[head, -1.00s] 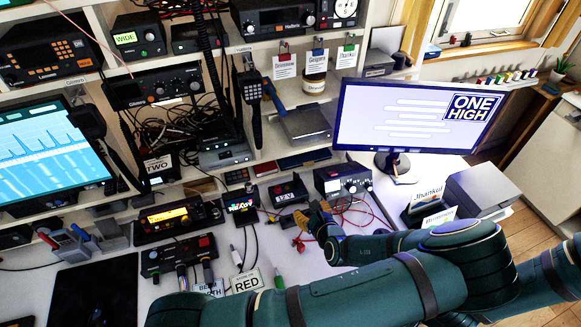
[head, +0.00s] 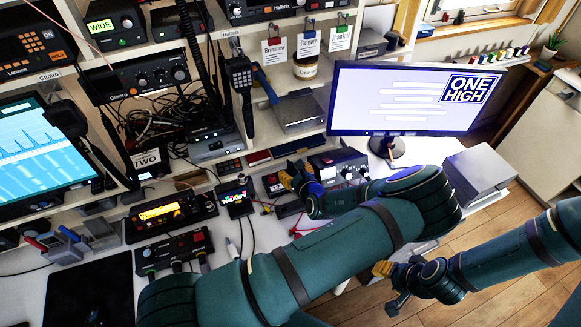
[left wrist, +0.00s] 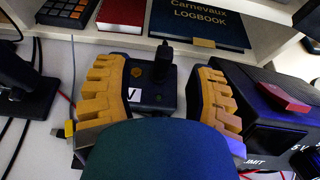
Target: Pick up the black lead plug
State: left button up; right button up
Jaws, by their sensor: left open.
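A black plug-like piece (left wrist: 163,60) stands upright at the far edge of a small dark box (left wrist: 155,95) in the left wrist view. I cannot tell whether it is the black lead plug. My left gripper (head: 297,183) is open above the bench in the head view. In the left wrist view its yellow fingers (left wrist: 163,98) stand on both sides of the box, with nothing visibly held. My own wrist hides the box's near part. My right gripper (head: 388,284) hangs low at the right, over the floor.
A black power unit (head: 338,166) stands right of my left gripper; it also shows in the left wrist view (left wrist: 270,125). A dark blue logbook (left wrist: 200,22) lies behind the box. A monitor (head: 400,100) stands at the back right. Thin leads run over the white bench.

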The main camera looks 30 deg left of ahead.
aim_at(292, 166)
pick_arm(q)
jog(key=shift+w+x, duration=0.25)
jog(key=shift+x, duration=2.45)
jog(key=shift+d, duration=0.2)
jog(key=shift+c, duration=0.4)
grip_shut()
